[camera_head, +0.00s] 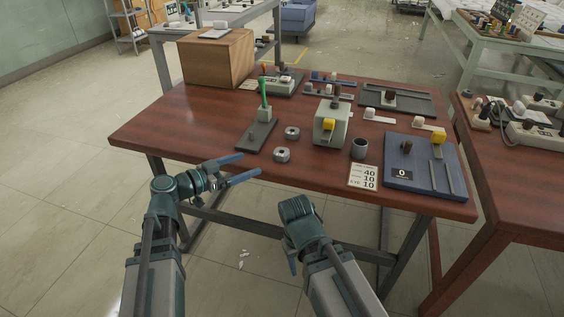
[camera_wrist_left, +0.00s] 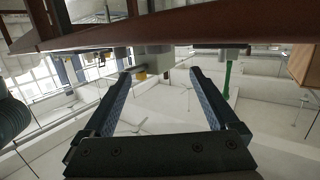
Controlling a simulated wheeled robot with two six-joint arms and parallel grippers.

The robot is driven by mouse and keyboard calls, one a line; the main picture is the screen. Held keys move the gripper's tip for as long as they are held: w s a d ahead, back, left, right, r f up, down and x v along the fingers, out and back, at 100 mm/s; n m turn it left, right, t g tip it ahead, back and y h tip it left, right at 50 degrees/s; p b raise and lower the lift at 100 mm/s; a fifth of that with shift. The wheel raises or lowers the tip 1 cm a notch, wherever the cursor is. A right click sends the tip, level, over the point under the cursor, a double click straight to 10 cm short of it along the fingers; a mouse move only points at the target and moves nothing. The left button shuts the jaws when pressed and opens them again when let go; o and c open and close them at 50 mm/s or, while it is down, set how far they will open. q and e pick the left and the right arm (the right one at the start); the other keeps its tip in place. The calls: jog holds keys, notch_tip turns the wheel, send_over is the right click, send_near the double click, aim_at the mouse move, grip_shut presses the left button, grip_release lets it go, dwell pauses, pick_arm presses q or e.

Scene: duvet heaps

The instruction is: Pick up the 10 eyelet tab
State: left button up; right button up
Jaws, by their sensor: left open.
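I cannot single out the 10 eyelet tab with certainty. Small flat plates with pale blocks, one (camera_head: 378,117) in the middle right and one (camera_head: 430,125) near the blue board, lie on the brown table (camera_head: 205,125). A white card (camera_head: 362,177) at the front edge lists 40, 10 and 10. My left gripper (camera_head: 250,164) is open and empty at the table's front left edge. In the left wrist view its spread fingers (camera_wrist_left: 160,72) have nothing between them, and the table's edge (camera_wrist_left: 150,35) runs above. My right arm is low before the table; its fingers are not clear.
A green-handled lever on a dark base (camera_head: 257,133), two grey rings (camera_head: 292,132), a grey machine with a yellow knob (camera_head: 331,122) and a dark cup (camera_head: 359,148) stand mid-table. A blue board (camera_head: 412,150) reads 0. A wooden box (camera_head: 213,58) is at back left. The front left is clear.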

aim_at(284, 151)
pick_arm(q)
jog(key=b+x, duration=0.2)
jog(key=x, duration=1.2)
jog(key=shift+s, duration=0.1)
jog(key=c, duration=1.4)
pick_arm(e)
notch_tip(284, 151, down, 2)
pick_arm(q)
jog(key=shift+r, duration=0.2)
pick_arm(e)
jog(key=shift+r, duration=0.15)
